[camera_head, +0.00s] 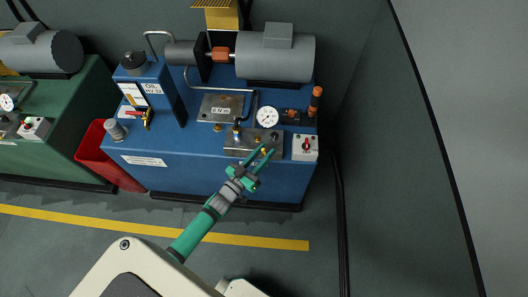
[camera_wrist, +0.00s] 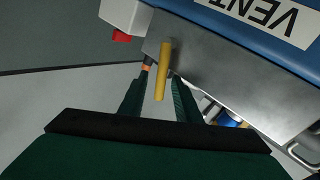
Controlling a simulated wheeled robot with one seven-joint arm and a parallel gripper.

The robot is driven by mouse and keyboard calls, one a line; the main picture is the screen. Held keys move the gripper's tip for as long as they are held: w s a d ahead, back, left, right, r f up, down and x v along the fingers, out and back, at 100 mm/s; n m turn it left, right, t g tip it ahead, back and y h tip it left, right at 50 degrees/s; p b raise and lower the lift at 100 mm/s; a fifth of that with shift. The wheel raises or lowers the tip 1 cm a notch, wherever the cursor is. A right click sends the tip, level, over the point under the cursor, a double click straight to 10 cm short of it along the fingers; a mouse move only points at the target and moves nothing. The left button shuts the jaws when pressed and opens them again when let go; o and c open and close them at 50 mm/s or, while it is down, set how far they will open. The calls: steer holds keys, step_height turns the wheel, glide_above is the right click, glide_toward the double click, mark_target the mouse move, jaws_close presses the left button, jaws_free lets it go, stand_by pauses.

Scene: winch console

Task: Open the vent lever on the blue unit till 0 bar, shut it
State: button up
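The blue unit (camera_head: 180,172) stands at the centre of the head view, with a metal plate on its top front edge. The vent lever (camera_wrist: 163,72) is a yellow bar in the wrist view, close to a label reading VENT (camera_wrist: 262,14). In the head view only a small yellow bit of it (camera_head: 264,151) shows at the fingers. My gripper (camera_head: 263,150) is open. Its two green fingers (camera_wrist: 158,85) stand on either side of the lever, with gaps visible. The round white pressure gauge (camera_head: 267,117) sits behind the plate; its reading is too small to tell.
A white box with a red switch (camera_head: 305,147) is right of the plate. An orange-handled lever (camera_head: 315,100) stands behind it. A grey motor (camera_head: 275,57) and an oil tank (camera_head: 150,90) sit further back. A red bin (camera_head: 100,155) and green unit (camera_head: 60,140) are left.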

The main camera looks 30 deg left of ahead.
steer(key=s+a, duration=0.1)
steer(key=s, duration=0.9)
steer(key=shift+s+a+f, duration=0.2)
steer(key=shift+s+f, duration=0.05)
steer(key=shift+f, duration=0.15)
steer(key=shift+s+d, duration=0.1)
steer(key=shift+d, duration=0.1)
steer(key=c, duration=0.7)
steer(key=d+n+y, duration=0.1)
steer(key=d+n, duration=0.1)
steer(key=s+d+n+t+y, duration=0.1)
steer(key=n, duration=0.1)
steer(key=d+r+n+t+y, duration=0.1)
steer(key=d+n, duration=0.1)
steer(key=shift+s+d+y, duration=0.3)
jaws_close()
steer(key=n+g+y, duration=1.2)
steer(key=n, duration=1.3)
glide_toward(265, 154)
steer(key=x, duration=0.6)
steer(key=shift+w+a+f, duration=0.1)
steer(key=shift+w+f, duration=0.1)
steer(key=shift+w, duration=0.05)
